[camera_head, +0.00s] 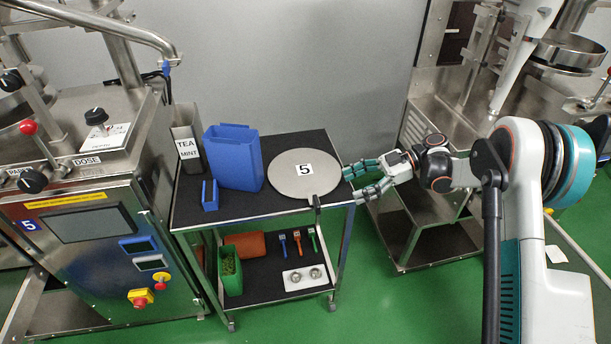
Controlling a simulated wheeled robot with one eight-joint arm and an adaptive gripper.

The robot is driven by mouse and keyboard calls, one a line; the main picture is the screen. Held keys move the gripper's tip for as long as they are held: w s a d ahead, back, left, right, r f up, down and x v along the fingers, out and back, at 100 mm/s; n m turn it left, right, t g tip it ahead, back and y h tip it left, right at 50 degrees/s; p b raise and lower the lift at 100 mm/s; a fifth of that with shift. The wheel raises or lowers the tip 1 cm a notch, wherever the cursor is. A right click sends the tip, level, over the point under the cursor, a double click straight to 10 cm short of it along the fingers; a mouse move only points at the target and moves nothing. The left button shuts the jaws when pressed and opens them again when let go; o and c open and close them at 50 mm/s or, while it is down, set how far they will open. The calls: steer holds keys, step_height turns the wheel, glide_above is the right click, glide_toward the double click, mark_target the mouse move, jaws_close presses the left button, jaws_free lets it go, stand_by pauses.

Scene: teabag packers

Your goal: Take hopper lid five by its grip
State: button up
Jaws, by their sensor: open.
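Hopper lid five (304,181) is a flat round grey disc with a white label reading 5. It lies on the black top of the trolley (240,215), towards its right end. Its dark grip (317,205) sticks out from the disc's front edge and reaches over the trolley's front rim. My gripper (352,185) has teal fingers and is open and empty. It is just right of the lid, with its fingers pointing left towards the disc. I cannot tell whether a fingertip touches the lid's edge.
A blue bin (233,157), a small blue scoop (210,194) and a grey TEA MINT container (188,140) stand left on the trolley top. The lower shelf holds a green box (230,270) and small tools. Machine 5 (90,225) stands left; another machine (440,110) stands right.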

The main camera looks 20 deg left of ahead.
steer(key=shift+s+b+x, duration=0.2)
steer(key=shift+b+x, duration=1.5)
steer(key=shift+x, duration=3.75)
steer(key=shift+d+r, duration=0.15)
steer(key=c, duration=1.4)
